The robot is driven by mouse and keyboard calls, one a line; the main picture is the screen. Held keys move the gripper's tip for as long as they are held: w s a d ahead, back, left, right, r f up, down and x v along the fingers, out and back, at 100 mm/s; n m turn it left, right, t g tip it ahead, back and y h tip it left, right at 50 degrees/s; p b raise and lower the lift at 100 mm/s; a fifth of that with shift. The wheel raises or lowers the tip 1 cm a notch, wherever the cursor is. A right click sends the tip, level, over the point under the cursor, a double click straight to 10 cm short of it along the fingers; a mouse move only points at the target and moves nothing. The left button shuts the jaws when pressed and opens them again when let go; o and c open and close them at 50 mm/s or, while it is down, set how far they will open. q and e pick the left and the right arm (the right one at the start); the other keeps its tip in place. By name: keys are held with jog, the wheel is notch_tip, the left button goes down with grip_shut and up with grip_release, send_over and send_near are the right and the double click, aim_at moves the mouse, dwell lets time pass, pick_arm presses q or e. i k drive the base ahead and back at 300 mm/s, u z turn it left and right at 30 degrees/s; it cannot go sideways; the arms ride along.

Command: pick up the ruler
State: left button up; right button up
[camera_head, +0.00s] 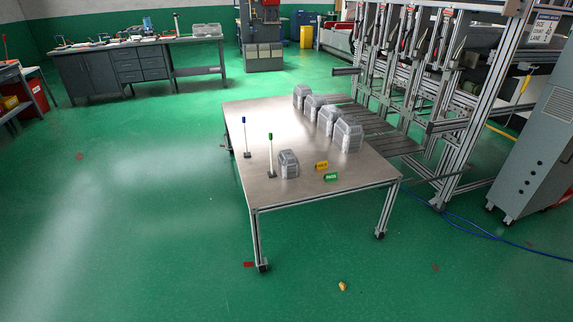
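I cannot make out a ruler in the head view. A metal-topped table (265,118) stands in the middle of the room. A grey, box-like foil tray (289,164) sits near its front edge. Several similar trays (347,135) stand in a row along its right side. Two thin upright posts stand on the left part of the table, one with a blue top (244,120) and one with a green top (270,136). Neither of my grippers is in view.
A yellow tag (321,165) and a green tag (331,177) stand near the table's front right. A metal frame rack (440,135) adjoins the right side. A small yellow object (342,286) lies on the floor. A workbench (135,68) stands back left. The left floor is mostly clear.

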aim_at(272, 174)
jog(key=z, duration=0.7)
jog(key=i, duration=0.6)
jog(key=z, duration=0.8)
jog(key=i, duration=0.8)
jog(key=u, duration=0.75)
jog(key=i, duration=0.6)
jog(key=u, duration=0.75)
